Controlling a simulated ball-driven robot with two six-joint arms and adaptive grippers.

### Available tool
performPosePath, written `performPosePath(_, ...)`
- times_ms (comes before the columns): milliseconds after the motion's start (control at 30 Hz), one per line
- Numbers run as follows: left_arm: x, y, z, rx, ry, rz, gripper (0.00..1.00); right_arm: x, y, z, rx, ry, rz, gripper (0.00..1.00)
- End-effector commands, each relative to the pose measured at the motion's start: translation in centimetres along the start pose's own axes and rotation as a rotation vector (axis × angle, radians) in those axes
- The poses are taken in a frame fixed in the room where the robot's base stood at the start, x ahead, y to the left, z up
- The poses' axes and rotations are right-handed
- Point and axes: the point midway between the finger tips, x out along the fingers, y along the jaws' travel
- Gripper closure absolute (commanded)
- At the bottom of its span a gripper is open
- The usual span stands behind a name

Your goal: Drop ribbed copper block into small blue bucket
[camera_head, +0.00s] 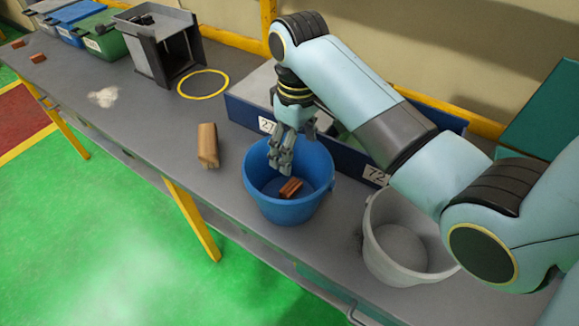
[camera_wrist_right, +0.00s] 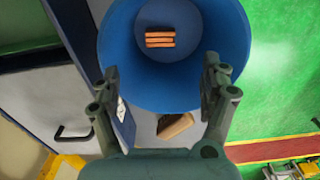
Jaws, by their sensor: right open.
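The ribbed copper block (camera_head: 290,188) lies inside the small blue bucket (camera_head: 262,205), on its floor. In the right wrist view the block (camera_wrist_right: 160,38) shows its ridges inside the blue bucket (camera_wrist_right: 118,45). My right gripper (camera_head: 281,165) is over the bucket's back part, pointing down, its fingers at about rim height. In the right wrist view its two fingers (camera_wrist_right: 163,75) are spread apart with nothing between them. The block is apart from the fingers. My left gripper is not in view.
A white bucket (camera_head: 380,243) stands to the right. A tan block (camera_head: 208,146) lies left of the blue bucket. Blue bins (camera_head: 245,113) stand behind. A dark open box (camera_head: 146,48) and lidded bins (camera_head: 104,43) are farther left. Small copper pieces (camera_head: 38,57) lie at the far left.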

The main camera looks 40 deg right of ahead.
Motion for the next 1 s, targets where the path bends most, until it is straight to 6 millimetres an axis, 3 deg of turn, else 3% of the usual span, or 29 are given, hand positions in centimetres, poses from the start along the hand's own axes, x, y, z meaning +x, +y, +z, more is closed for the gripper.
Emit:
performPosePath(200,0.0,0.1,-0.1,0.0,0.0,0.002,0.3,-4.0,0.1,-0.1,0.0,0.005,0.003,0.21)
performPosePath(400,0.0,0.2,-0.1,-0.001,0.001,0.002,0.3,-6.0,0.0,-0.1,0.0,0.003,0.002,0.21)
performPosePath(1000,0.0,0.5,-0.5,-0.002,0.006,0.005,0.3,-6.2,0.0,0.0,0.0,0.001,0.0,0.21)
